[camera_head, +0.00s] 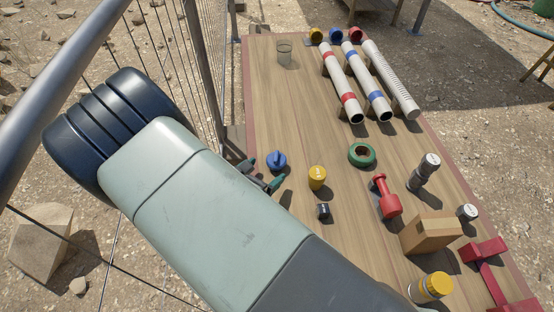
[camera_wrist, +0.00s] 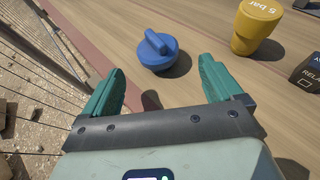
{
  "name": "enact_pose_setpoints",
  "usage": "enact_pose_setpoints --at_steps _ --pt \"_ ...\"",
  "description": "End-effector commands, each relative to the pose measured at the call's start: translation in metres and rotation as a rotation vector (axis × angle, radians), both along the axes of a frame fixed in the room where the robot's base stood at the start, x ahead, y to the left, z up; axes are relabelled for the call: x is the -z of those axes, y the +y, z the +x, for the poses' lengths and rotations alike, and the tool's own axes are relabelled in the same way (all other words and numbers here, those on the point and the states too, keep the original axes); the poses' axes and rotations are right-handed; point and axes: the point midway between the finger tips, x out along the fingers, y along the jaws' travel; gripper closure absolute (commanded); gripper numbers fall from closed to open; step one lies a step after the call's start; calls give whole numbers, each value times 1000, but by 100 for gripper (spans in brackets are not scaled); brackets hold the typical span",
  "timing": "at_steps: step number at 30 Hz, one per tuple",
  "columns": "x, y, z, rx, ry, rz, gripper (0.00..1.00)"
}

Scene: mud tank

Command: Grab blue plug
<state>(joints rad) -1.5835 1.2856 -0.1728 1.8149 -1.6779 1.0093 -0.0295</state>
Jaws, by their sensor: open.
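The blue plug (camera_head: 276,161) is a round blue cap with a raised bar handle, lying on the wooden table near its left edge. In the wrist view the blue plug (camera_wrist: 157,52) is just beyond my fingertips, between their lines. My gripper (camera_head: 263,173) is open and empty, its two green fingers spread apart and the plug outside them. The fingers also show in the wrist view, where the gripper (camera_wrist: 162,75) reaches toward the plug. No contact with the plug is visible.
A yellow plug (camera_head: 317,177) and a small black box (camera_head: 323,211) stand to the right of the blue plug. A green ring (camera_head: 362,155), a red dumbbell-like object (camera_head: 386,197) and a cardboard box (camera_head: 430,232) are farther right. A metal fence (camera_head: 185,60) runs along the left.

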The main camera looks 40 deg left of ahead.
Motion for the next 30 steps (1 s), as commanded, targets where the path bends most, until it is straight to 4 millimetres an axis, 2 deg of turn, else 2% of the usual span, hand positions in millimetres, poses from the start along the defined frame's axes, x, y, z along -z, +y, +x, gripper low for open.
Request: enact_pose_setpoints --at_steps 1,8,15,25,30 --pt "4 0 9 3 0 -1 7" --pt "12 3 32 4 0 1 7" --pt "24 8 64 4 0 1 7" --pt "26 9 70 1 1 0 7" --pt "26 9 70 1 1 0 33"
